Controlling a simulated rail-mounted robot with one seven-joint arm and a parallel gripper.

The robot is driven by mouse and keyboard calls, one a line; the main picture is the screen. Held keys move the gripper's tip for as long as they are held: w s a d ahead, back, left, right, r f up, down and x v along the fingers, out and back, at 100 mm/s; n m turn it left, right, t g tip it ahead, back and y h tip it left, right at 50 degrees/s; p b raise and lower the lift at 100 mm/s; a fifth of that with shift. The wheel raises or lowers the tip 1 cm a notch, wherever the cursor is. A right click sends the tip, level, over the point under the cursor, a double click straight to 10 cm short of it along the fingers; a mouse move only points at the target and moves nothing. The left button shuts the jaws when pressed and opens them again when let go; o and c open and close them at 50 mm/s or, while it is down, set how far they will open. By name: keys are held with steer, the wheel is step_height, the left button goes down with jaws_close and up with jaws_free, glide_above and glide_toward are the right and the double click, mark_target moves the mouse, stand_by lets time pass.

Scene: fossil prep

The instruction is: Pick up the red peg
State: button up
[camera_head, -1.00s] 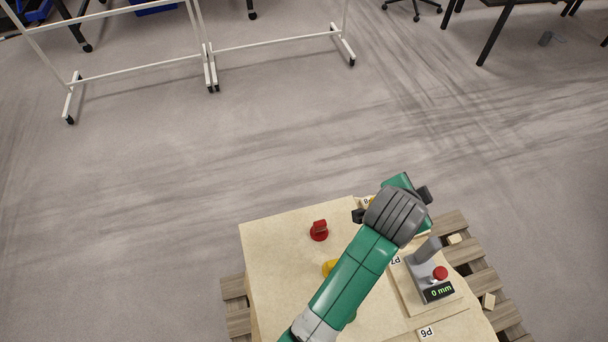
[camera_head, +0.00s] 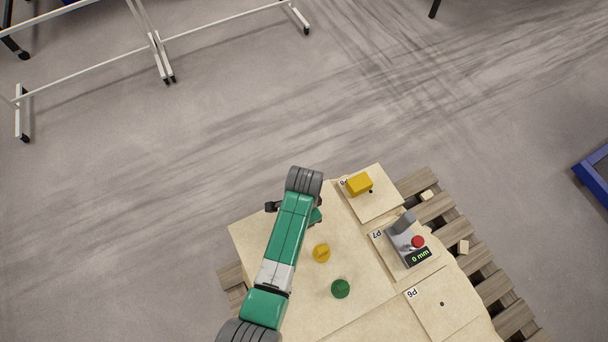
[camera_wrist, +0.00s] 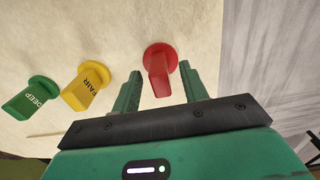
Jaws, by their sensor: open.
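The red peg (camera_wrist: 158,68) stands on the pale board in the wrist view, with a round base and a flat upright tab. My gripper (camera_wrist: 161,69) is open, one green finger on either side of the peg in the picture. I cannot tell whether the fingertips are level with the peg or still above it. No contact shows. In the head view my arm hides the red peg and most of the gripper.
A yellow peg marked FAIR (camera_wrist: 87,86) and a green peg marked DEEP (camera_wrist: 32,97) stand to the left. In the head view a yellow block (camera_head: 359,184) sits on a plate, near a grey gauge device (camera_head: 404,235) with a red button. Wooden pallet slats (camera_head: 484,262) edge the board.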

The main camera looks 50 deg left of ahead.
step_height(320, 180, down, 2)
steer(key=shift+f, duration=0.1)
jaws_close()
steer(key=shift+r, duration=0.45)
steer(key=r, duration=0.1)
steer(key=r+p, duration=0.1)
steer(key=r, duration=0.1)
steer(key=shift+s+d, duration=0.2)
steer(key=s+d+p, duration=0.1)
steer(key=s+d, duration=0.2)
steer(key=s+d+p, duration=0.1)
steer(key=s+d, duration=0.3)
steer(key=s+d+r+p, duration=0.1)
steer(key=s+d, duration=0.2)
steer(key=s, duration=0.1)
steer(key=shift+s+d+r, duration=0.1)
steer(key=shift+s+d, duration=0.05)
steer(key=shift+d, duration=0.15)
